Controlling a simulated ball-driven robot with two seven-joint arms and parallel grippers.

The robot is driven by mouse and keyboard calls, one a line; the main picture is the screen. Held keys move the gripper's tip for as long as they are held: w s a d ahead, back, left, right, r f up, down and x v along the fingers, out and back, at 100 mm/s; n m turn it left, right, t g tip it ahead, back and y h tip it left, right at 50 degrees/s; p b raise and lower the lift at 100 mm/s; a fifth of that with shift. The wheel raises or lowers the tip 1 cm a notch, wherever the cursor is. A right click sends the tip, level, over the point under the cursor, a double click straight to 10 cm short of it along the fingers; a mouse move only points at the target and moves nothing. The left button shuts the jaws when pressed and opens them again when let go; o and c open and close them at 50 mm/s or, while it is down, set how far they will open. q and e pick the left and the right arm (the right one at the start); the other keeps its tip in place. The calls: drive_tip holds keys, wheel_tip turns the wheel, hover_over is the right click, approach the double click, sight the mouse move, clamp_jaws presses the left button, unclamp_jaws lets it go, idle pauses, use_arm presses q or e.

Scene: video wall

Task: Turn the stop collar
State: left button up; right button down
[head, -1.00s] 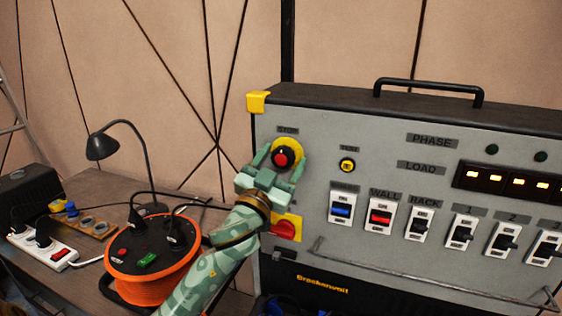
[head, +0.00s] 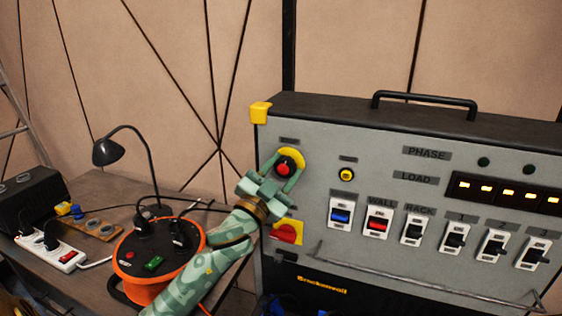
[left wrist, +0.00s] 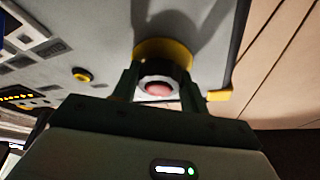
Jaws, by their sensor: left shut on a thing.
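The stop button has a red cap (head: 283,169) with a dark collar around it, on a yellow round plate (head: 294,153) at the panel's upper left. In the left wrist view the red cap (left wrist: 158,89) sits in a pale ring, with the yellow plate (left wrist: 163,48) behind. My left gripper (head: 281,172) has one finger on either side of the collar and is shut on it. The fingers hide part of the collar's sides. My right gripper is not in view.
The grey panel (head: 390,137) also carries a small yellow button (head: 347,175), a red rotary switch (head: 286,233) just below my left gripper, and several rocker switches. An orange cable reel (head: 150,288) and a black lamp (head: 108,151) stand on the table at left.

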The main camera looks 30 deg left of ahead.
use_arm(q)
drive_tip(key=m+h+p, duration=0.1)
drive_tip(key=m+p, duration=0.2)
drive_tip(key=m, duration=0.1)
drive_tip(key=shift+s+r+g+h+p, duration=0.15)
drive_tip(key=shift+r+g+h+p, duration=0.2)
drive_tip(key=shift+g+h+p, duration=0.05)
drive_tip(key=shift+a+f+m+g+h+p, duration=0.15)
drive_tip(key=shift+m+g+h+p, duration=0.35)
drive_tip(key=shift+m+p, duration=0.75)
drive_tip(key=shift+f, duration=0.1)
drive_tip(key=o, duration=1)
drive_tip(key=b+v, duration=0.1)
drive_tip(key=v, duration=1.5)
drive_tip(key=shift+f, duration=0.3)
